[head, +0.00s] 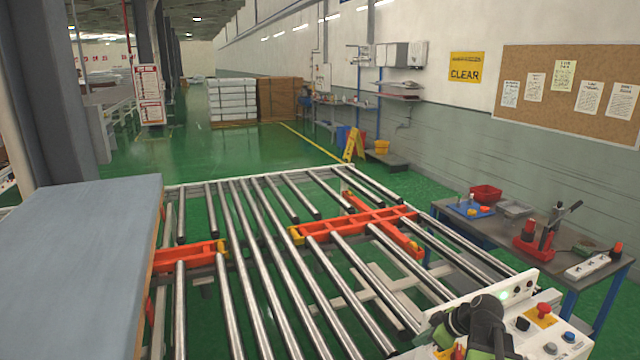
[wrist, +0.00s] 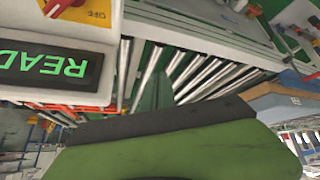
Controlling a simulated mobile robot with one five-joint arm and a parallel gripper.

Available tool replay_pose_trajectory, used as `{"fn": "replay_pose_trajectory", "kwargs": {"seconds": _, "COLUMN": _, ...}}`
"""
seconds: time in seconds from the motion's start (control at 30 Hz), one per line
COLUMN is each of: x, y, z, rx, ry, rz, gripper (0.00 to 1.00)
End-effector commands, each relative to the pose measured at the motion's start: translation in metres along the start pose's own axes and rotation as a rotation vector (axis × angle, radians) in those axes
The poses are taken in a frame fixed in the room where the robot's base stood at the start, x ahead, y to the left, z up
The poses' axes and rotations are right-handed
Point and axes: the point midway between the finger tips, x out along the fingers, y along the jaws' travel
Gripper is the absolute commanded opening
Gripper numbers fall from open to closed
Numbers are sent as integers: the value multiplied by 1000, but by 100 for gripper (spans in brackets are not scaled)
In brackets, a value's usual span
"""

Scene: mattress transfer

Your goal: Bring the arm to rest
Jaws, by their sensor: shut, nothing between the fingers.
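My arm (head: 485,322), black and green, is folded low at the bottom right of the head view, in front of the control box (head: 533,287). My gripper (wrist: 165,135) fills the lower middle of the wrist view as a green and dark shape; it is shut, with nothing held. Its fingertips are hard to make out. In the wrist view, a green READY display (wrist: 45,65) and a red knob on a yellow plate (wrist: 85,10) are close by at the upper left. The picture there looks upside down.
A roller conveyor (head: 235,270) with orange transfer rails (head: 360,222) fills the middle. A pale blue mattress (head: 80,260) lies at the left. A workbench (head: 455,220) with tools stands at the right. Green floor (head: 170,150) is open beyond the conveyor.

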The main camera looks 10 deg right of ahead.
Motion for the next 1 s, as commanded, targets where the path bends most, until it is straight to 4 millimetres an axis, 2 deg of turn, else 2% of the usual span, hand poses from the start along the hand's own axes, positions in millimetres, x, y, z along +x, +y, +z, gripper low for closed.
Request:
{"fn": "replay_pose_trajectory", "kwargs": {"seconds": 0.03, "x": 29, "y": -31, "z": -26, "rx": -42, "ry": -28, "rz": -52, "gripper": 0}}
{"fn": "replay_pose_trajectory", "kwargs": {"seconds": 0.1, "x": 58, "y": -69, "z": -53, "rx": -64, "ry": -79, "rz": -106, "gripper": 0}}
{"fn": "replay_pose_trajectory", "kwargs": {"seconds": 0.2, "x": 87, "y": -118, "z": -78, "rx": -56, "ry": -163, "rz": -157, "gripper": 0}}
{"fn": "replay_pose_trajectory", "kwargs": {"seconds": 0.33, "x": 110, "y": -171, "z": -93, "rx": 3, "ry": -285, "rz": -177, "gripper": 0}}
{"fn": "replay_pose_trajectory", "kwargs": {"seconds": 0.43, "x": 120, "y": -203, "z": -94, "rx": 104, "ry": -397, "rz": -146, "gripper": 0}}
{"fn": "replay_pose_trajectory", "kwargs": {"seconds": 0.53, "x": 116, "y": -211, "z": -83, "rx": 256, "ry": -493, "rz": -73, "gripper": 0}}
{"fn": "replay_pose_trajectory", "kwargs": {"seconds": 0.7, "x": 101, "y": -201, "z": -57, "rx": 547, "ry": -596, "rz": 77, "gripper": 0}}
{"fn": "replay_pose_trajectory", "kwargs": {"seconds": 0.83, "x": 97, "y": -200, "z": -51, "rx": 703, "ry": -620, "rz": 141, "gripper": 0}}
{"fn": "replay_pose_trajectory", "kwargs": {"seconds": 1.0, "x": 97, "y": -200, "z": -51, "rx": 761, "ry": -618, "rz": 157, "gripper": 0}}
